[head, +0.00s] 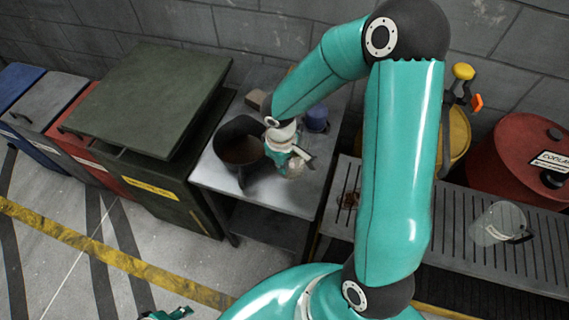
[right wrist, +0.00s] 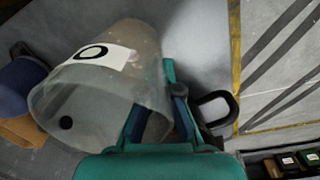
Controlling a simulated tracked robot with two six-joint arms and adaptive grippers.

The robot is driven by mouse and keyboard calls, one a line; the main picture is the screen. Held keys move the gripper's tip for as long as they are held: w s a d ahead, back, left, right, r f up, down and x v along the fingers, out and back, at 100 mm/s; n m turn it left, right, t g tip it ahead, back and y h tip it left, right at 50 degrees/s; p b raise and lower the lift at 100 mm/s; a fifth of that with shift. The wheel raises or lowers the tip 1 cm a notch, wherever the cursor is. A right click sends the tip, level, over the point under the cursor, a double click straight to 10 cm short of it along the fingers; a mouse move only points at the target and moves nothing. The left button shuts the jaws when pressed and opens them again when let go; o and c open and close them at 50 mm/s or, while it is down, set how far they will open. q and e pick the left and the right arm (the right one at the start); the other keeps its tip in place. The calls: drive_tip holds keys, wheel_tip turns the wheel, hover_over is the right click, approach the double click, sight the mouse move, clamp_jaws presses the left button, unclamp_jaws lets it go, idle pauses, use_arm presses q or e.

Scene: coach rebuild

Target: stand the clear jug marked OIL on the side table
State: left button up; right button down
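The clear jug (right wrist: 110,85) fills the left of the right wrist view. It has a white label with a black O, the rest of the word turned out of sight, and a black handle (right wrist: 217,106). In the head view it shows faintly beneath my right gripper (head: 293,156), over the side table (head: 270,193). In the right wrist view my right gripper (right wrist: 160,110) has its fingers apart at the handle side of the jug. I cannot tell whether they press on it, or whether the jug touches the table. My left gripper (head: 168,314) barely shows at the bottom edge.
A dark pot (head: 240,150) stands left of the jug, and a blue item (head: 317,117) behind it. Another clear jug (head: 497,222) stands on the grating at right, near a red drum (head: 520,155). A green bin (head: 150,110) adjoins the table. The table's front is bare.

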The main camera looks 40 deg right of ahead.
drive_tip(key=shift+f, duration=0.15)
drive_tip(key=c, duration=1.3)
unclamp_jaws()
wheel_tip(320, 180, up, 12)
drive_tip(key=s+a+f+m+y, duration=0.1)
drive_tip(key=s+a+f, duration=0.1)
drive_tip(key=a+f, duration=0.4)
drive_tip(key=s+a+f+m+y, duration=0.1)
drive_tip(key=s+a+f+y, duration=0.1)
drive_tip(key=a+f, duration=0.5)
drive_tip(key=s+a+f+m+y+p, duration=0.1)
drive_tip(key=s+a+f, duration=0.3)
drive_tip(key=f, duration=0.8)
drive_tip(key=shift+a+f+m+t+y, duration=0.15)
drive_tip(key=shift+a+f+m, duration=0.05)
drive_tip(key=shift+a, duration=0.45)
drive_tip(key=shift+a+f+m+t+y, duration=0.15)
drive_tip(key=shift+a+f+m, duration=0.05)
drive_tip(key=shift+a, duration=0.45)
